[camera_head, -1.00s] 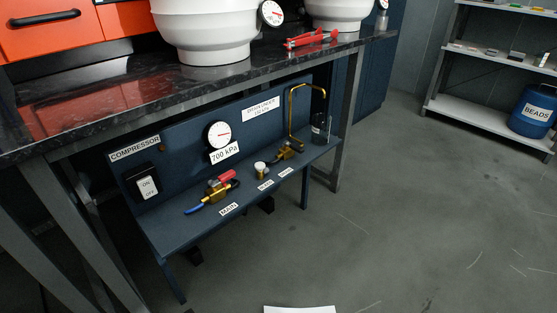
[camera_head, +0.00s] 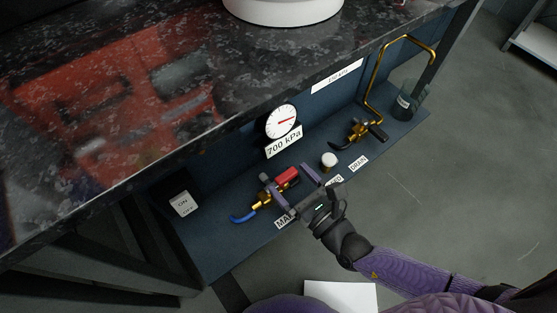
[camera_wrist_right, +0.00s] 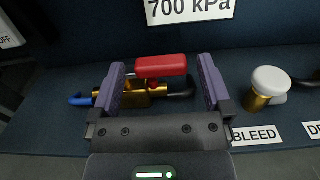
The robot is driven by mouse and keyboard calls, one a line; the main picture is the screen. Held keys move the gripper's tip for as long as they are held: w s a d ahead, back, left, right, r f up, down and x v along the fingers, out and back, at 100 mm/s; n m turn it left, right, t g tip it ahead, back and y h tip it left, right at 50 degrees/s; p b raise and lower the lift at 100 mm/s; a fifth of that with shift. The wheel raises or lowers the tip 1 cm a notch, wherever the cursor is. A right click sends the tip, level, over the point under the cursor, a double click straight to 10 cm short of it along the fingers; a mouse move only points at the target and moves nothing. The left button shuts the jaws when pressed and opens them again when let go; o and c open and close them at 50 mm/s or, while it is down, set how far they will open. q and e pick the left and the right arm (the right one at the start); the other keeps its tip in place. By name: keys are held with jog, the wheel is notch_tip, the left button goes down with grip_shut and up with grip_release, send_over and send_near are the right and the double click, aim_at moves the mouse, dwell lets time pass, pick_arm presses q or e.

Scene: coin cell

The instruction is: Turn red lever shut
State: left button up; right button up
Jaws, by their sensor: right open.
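The red lever (camera_head: 287,176) sits on the brass main valve (camera_head: 262,200) on the low blue shelf. In the right wrist view the red lever (camera_wrist_right: 161,66) lies lengthwise above the brass body (camera_wrist_right: 145,92), roughly along the pipe line. My right gripper (camera_head: 289,180) is open, with its purple fingers on either side of the lever. The right wrist view shows the fingers (camera_wrist_right: 161,78) with a small gap at each end of the lever. The MAIN label is partly hidden by my gripper. My left gripper is not in view.
The gauge (camera_head: 282,121) stands above a 700 kPa label. The white-capped bleed knob (camera_head: 329,160) is just right of my gripper, then the drain valve (camera_head: 357,132). An ON/OFF switch (camera_head: 181,204) is at left. The dark worktop (camera_head: 150,120) overhangs the shelf's back.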

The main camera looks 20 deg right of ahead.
aim_at(289, 179)
jog(key=x, duration=0.4)
jog(key=shift+b, duration=0.35)
jog(key=c, duration=1.2)
